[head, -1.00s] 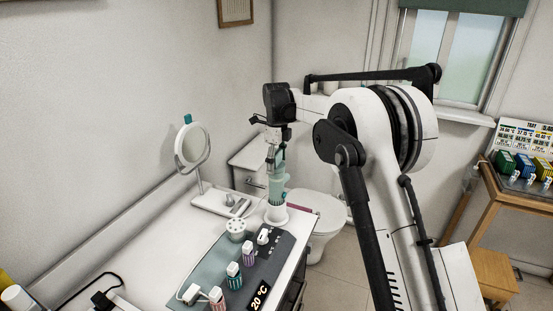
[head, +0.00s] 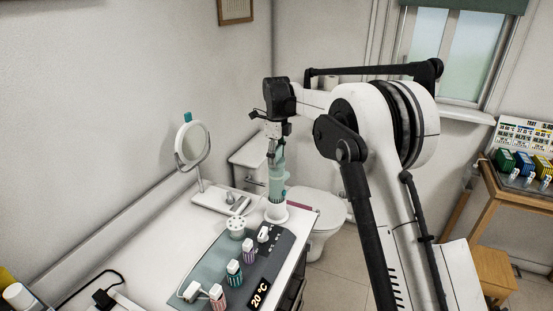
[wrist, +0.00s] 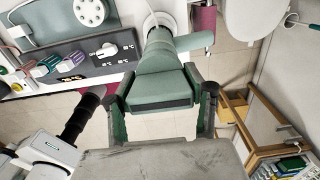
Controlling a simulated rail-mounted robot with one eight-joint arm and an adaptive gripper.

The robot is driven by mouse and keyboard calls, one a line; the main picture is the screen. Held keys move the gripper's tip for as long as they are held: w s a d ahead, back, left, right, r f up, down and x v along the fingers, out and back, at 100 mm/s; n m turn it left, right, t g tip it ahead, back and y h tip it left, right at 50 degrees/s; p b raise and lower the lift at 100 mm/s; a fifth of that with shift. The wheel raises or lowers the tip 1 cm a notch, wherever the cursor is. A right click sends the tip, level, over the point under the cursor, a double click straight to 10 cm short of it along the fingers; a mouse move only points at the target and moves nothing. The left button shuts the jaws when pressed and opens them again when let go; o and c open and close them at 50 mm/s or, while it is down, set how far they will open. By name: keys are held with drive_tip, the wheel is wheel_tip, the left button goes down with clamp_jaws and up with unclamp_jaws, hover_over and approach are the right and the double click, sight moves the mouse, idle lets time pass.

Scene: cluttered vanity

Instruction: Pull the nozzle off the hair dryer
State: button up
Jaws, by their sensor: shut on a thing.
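The green hair dryer (head: 277,187) stands upright in a white round holder (head: 276,213) at the vanity's far right corner. In the wrist view its body (wrist: 160,48) lies beyond the nozzle, with a part sticking out to the right. The flared green nozzle (wrist: 161,88) faces the wrist camera, its dark slot towards me. My gripper (wrist: 162,92) is shut on the nozzle, one finger on each side. In the head view my gripper (head: 275,152) is above the dryer, pointing down. The nozzle appears in line with the body; I cannot tell whether there is a gap.
A round mirror (head: 191,143) stands left of the dryer. A toilet (head: 321,222) is beyond the vanity edge. A wooden table (head: 520,190) stands at right.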

drive_tip(key=shift+r, duration=0.65)
drive_tip(key=shift+r, duration=0.15)
drive_tip(key=shift+r+p, duration=1.2)
drive_tip(key=shift+r, duration=1.15)
